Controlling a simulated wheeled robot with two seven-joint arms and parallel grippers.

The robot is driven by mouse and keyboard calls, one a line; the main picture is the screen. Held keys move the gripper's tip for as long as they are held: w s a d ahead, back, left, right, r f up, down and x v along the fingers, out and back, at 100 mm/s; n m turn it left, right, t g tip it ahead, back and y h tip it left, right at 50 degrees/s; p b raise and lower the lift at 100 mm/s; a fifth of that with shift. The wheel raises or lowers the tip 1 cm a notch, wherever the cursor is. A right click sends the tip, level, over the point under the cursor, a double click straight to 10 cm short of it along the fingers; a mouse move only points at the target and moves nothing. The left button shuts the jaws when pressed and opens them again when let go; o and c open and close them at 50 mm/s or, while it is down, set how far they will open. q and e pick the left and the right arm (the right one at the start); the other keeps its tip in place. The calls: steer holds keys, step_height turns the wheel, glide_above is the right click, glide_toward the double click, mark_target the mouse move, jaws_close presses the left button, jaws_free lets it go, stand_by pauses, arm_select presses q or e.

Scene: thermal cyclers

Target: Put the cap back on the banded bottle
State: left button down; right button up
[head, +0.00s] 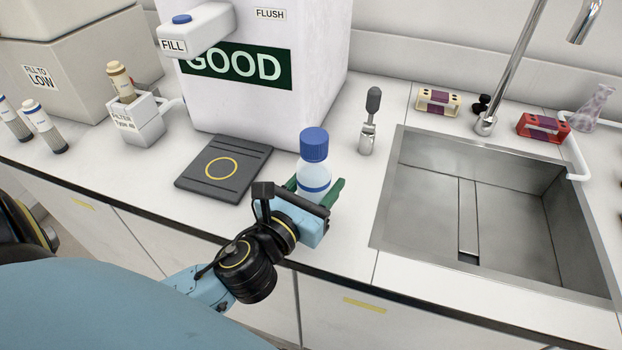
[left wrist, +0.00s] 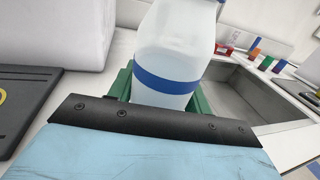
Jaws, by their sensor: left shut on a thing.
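The banded bottle (head: 313,175) is clear white with a blue band, and it stands upright at the front of the counter. A blue ribbed cap (head: 314,144) sits on its top in the head view; I cannot tell how tightly. My left gripper (head: 318,192) has green fingers and is shut around the lower body of the bottle. In the left wrist view the bottle (left wrist: 172,55) is between the green fingers, its top cut off by the frame. I cannot tell whether its base touches the counter. My right gripper is in neither view.
A dark pad with a yellow ring (head: 224,168) lies left of the bottle, before a white dispenser (head: 270,90) marked GOOD. A steel sink (head: 500,215) is to the right. A grey-handled tool (head: 370,120) stands behind. Racks (head: 438,101) and a flask (head: 594,108) are at back right.

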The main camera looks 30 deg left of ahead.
arm_select(q)
steer(key=shift+n+y, duration=0.3)
steer(key=shift+y, duration=0.1)
steer(key=s+a, duration=0.1)
steer(key=s, duration=0.1)
steer(key=s+a, duration=0.2)
steer(key=s, duration=0.1)
steer(key=s+a+b, duration=0.1)
steer(key=s+a, duration=0.1)
steer(key=shift+s+a+f, duration=0.1)
steer(key=shift+s, duration=0.3)
steer(key=shift+s+a, duration=0.2)
steer(key=shift+s, duration=0.05)
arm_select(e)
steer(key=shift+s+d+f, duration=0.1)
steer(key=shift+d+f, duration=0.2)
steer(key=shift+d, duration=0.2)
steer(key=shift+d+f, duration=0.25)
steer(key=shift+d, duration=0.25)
arm_select(q)
steer(key=w, duration=0.6)
steer(key=w+a, duration=0.1)
steer(key=w, duration=0.5)
steer(key=w+p, duration=0.1)
steer(key=w, duration=0.5)
steer(key=shift+a, duration=0.15)
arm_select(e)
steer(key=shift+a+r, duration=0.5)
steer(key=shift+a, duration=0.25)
